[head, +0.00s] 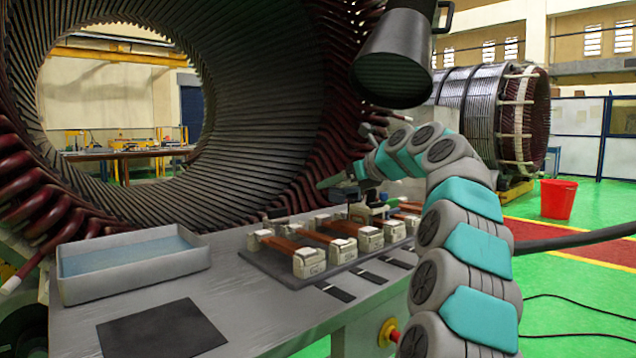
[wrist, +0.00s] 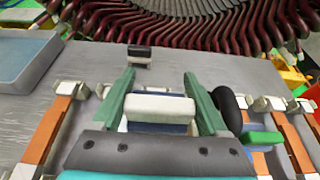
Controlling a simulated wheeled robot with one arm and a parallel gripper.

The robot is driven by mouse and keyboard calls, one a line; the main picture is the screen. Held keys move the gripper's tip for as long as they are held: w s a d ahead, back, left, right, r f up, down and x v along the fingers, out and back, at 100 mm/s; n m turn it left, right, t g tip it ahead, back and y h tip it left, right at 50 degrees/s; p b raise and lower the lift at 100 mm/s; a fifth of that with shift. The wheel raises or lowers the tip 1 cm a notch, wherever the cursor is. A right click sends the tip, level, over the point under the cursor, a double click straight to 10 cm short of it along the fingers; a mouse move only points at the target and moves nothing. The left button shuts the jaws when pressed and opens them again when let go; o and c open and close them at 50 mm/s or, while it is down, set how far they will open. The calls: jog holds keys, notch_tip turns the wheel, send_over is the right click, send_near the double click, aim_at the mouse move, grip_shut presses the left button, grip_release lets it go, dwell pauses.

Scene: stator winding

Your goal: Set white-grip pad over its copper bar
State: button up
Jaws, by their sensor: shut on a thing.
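My gripper (wrist: 161,84) has its green fingers closed on the pad with the white grip (wrist: 160,108). The white grip lies crosswise between the fingers, with a dark blue part below it. In the head view my gripper (head: 352,192) is over the far side of the bar fixture, and the held pad is hard to make out. Copper bars (head: 290,245) lie between pale end blocks on a dark base. In the wrist view bars show left (wrist: 45,135) and right (wrist: 292,142) of the gripper. What lies directly under the pad is hidden by the gripper.
A green-grip pad (wrist: 262,138) sits by the right bar. A dark-grip pad (wrist: 139,54) stands on the table beyond my fingers. A blue-lined tray (head: 130,265) and black mat (head: 160,328) are at the left. The large stator (head: 250,110) rises close behind the table.

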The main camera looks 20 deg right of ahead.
jog(key=shift+f+b, duration=1.45)
jog(key=shift+b, duration=0.35)
jog(key=shift+f+b, duration=0.4)
jog(key=shift+f, duration=1.65)
jog(key=o, duration=1.3)
jog(key=v, duration=0.7)
jog(key=shift+s+r, duration=0.15)
jog(key=shift+s, duration=0.2)
jog(key=shift+s+d, duration=0.1)
jog(key=shift+s, duration=0.1)
